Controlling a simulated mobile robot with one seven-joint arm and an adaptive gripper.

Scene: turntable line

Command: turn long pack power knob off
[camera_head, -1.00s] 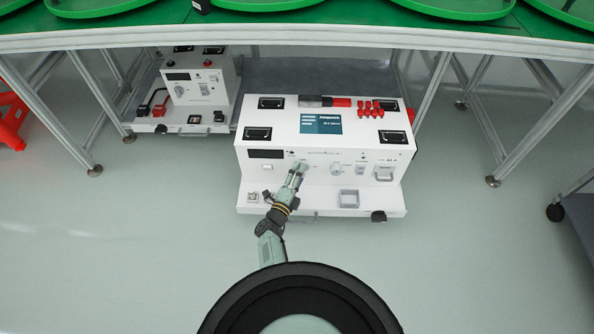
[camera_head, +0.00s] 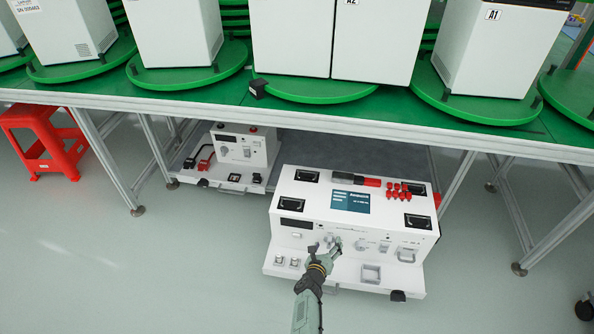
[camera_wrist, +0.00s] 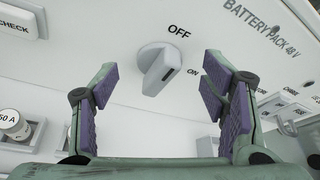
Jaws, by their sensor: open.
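In the head view my gripper (camera_head: 324,248) is at the front panel and largely hides the knob.
A smaller white pack (camera_head: 236,155) stands behind on the left. A red stool (camera_head: 50,140) is far left.

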